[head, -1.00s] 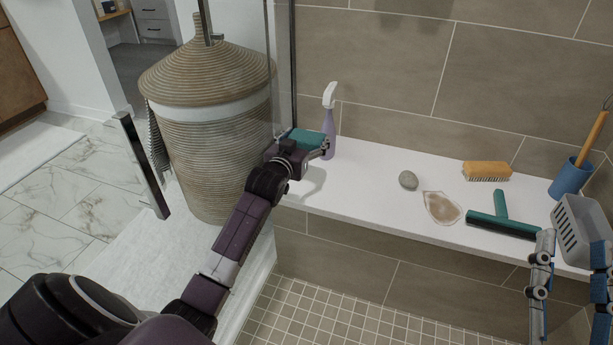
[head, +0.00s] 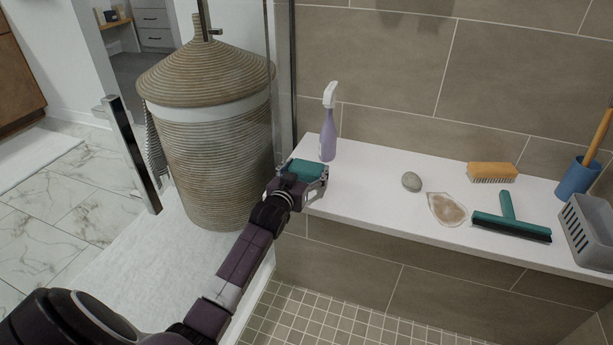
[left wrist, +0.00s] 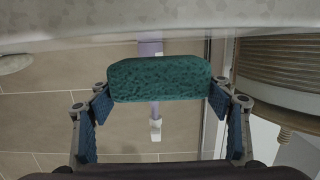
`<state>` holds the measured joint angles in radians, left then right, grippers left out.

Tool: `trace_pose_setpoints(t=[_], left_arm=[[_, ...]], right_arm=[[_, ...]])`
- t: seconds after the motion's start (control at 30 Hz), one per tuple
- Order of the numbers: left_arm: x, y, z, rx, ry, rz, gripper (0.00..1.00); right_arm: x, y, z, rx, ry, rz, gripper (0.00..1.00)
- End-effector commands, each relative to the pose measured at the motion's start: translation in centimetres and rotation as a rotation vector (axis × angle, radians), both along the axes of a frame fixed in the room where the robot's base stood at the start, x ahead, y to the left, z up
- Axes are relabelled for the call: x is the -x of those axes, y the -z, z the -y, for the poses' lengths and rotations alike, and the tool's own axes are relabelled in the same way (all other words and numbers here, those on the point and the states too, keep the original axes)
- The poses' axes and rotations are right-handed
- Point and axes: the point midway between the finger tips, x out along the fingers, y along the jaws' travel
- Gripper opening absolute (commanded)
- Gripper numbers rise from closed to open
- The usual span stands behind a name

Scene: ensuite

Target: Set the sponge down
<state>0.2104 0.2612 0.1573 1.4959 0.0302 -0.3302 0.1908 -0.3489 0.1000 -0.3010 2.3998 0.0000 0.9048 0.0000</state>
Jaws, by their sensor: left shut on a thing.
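The teal sponge (head: 305,169) is held between the two fingers of my left gripper (head: 304,178), at the left end of the white bench. In the left wrist view the sponge (left wrist: 160,79) spans the gap between the fingertips, with a finger pressed to each end. The white bench (head: 365,186) also shows along the top of the left wrist view. I cannot tell whether the sponge touches the bench. My right gripper is out of view.
A purple spray bottle (head: 328,138) stands just behind the sponge. A stone (head: 411,182), a brown-stained patch (head: 446,209), a brush (head: 492,172), a squeegee (head: 511,222), a blue cup (head: 577,178) and a grey basket (head: 587,232) are further right. A wicker hamper (head: 207,150) stands left.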

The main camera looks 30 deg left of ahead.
Motion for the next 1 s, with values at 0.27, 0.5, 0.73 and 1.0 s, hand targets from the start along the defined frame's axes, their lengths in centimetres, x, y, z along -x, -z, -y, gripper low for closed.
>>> trace_pose_setpoints(t=[0.27, 0.5, 0.73, 1.0], left_arm=[[0.0, 1.7, 0.0, 0.000, 0.000, -0.001, 0.55], [0.0, 1.9, 0.0, 0.000, 0.000, 0.000, 0.77], [0.0, 1.9, 0.0, 0.000, 0.000, -0.001, 0.89], [0.0, 2.2, 0.0, 0.000, 0.000, 0.000, 0.89]], right_arm=[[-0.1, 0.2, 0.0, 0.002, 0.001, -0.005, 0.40], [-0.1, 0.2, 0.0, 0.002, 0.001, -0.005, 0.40], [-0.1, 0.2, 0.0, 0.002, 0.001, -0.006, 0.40], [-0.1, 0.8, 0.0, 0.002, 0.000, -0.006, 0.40]])
